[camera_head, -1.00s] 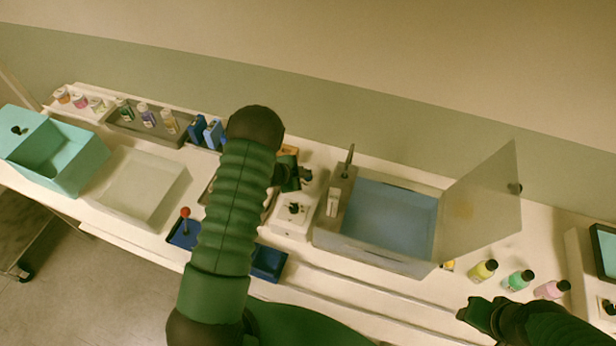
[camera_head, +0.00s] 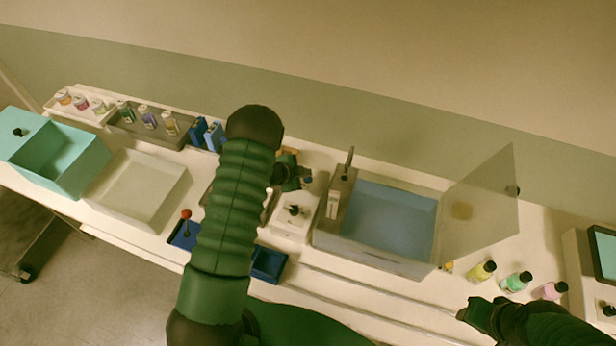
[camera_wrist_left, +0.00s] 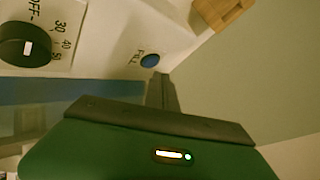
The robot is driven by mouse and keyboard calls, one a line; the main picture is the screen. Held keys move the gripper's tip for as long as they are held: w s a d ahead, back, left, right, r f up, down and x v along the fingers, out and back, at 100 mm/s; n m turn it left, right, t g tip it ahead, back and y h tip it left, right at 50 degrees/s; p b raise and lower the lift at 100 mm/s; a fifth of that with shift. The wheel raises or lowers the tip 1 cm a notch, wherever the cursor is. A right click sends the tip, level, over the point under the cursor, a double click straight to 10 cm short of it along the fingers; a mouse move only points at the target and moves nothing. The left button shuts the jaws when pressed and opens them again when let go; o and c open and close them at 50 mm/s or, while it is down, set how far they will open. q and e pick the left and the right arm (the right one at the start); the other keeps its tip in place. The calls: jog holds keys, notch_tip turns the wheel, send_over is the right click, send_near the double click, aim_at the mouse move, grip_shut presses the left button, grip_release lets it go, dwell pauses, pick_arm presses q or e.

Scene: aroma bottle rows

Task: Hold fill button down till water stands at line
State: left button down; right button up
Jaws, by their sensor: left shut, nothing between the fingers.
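The blue FILL button (camera_wrist_left: 150,60) is on a white panel in the left wrist view. My left gripper (camera_wrist_left: 157,76) is shut and empty, its tips right at the button's lower edge; I cannot tell whether they press it. In the head view my left gripper (camera_head: 290,174) is by the white control box (camera_head: 293,222), partly behind my arm. The clear tank (camera_head: 375,262) holds blue water (camera_head: 392,217); no fill line can be made out. My right gripper (camera_head: 478,312) is low at the right, away from the tank, its jaws unclear.
A dial (camera_wrist_left: 26,45) with numbers is beside the button. The tank's clear lid (camera_head: 482,205) stands open on the right. Yellow (camera_head: 481,272), green (camera_head: 516,282) and pink (camera_head: 550,291) bottles stand right of it. A white tray (camera_head: 137,190) and teal box (camera_head: 62,160) are left.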

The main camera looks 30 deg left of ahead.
aim_at(306, 180)
pick_arm(q)
jog(key=shift+r, duration=0.15)
notch_tip(306, 180, up, 5)
jog(key=p, duration=0.4)
dwell(0.4)
